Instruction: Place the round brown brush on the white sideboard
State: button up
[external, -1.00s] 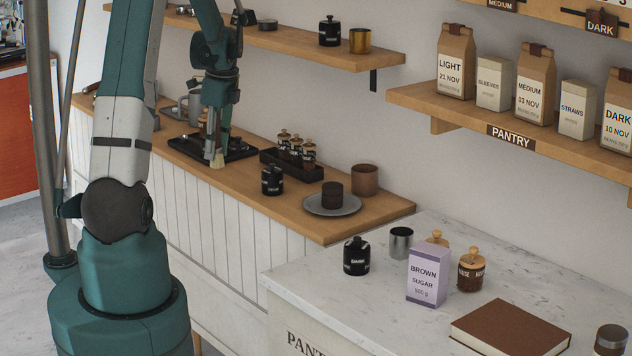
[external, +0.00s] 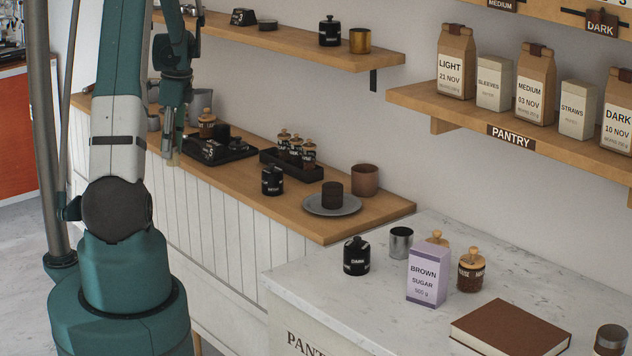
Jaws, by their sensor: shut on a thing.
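My gripper (external: 172,138) is shut on a brush (external: 173,160), whose pale bristles point down below the fingers. Most of its handle is hidden by the fingers, so its round shape and brown colour are hard to make out. The gripper and brush appear in front of the near edge of a wood-topped counter with a white panelled front (external: 232,232). A separate white counter with a pale stone top (external: 385,300) stands at the lower right. I cannot tell from the picture which of the two is the sideboard.
A black tray (external: 240,152) with jars is on the wood top. Beside it are a caddy of jars (external: 291,160), a black jar (external: 272,181) and a plate (external: 318,208) with a dark cylinder. The stone top holds a Brown Sugar box (external: 428,276), jars and a book (external: 512,328).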

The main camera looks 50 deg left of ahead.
jog(key=shift+w, duration=0.1)
jog(key=shift+w+f+p, duration=0.25)
jog(key=shift+w+f, duration=0.25)
jog(key=shift+w, duration=2.75)
jog(key=shift+w+f+p, duration=0.3)
jog(key=shift+w+f, duration=0.25)
jog(key=shift+w, duration=2.65)
jog(key=shift+w+f+p, duration=0.25)
jog(key=shift+w+f, duration=0.25)
jog(key=shift+w, duration=2.75)
jog(key=shift+f, duration=0.15)
notch_tip(320, 180, down, 2)
jog(key=shift+f, duration=0.25)
jog(key=shift+w+f, duration=0.2)
jog(key=shift+f, duration=0.35)
jog(key=shift+f, duration=0.2)
jog(key=o, duration=0.9)
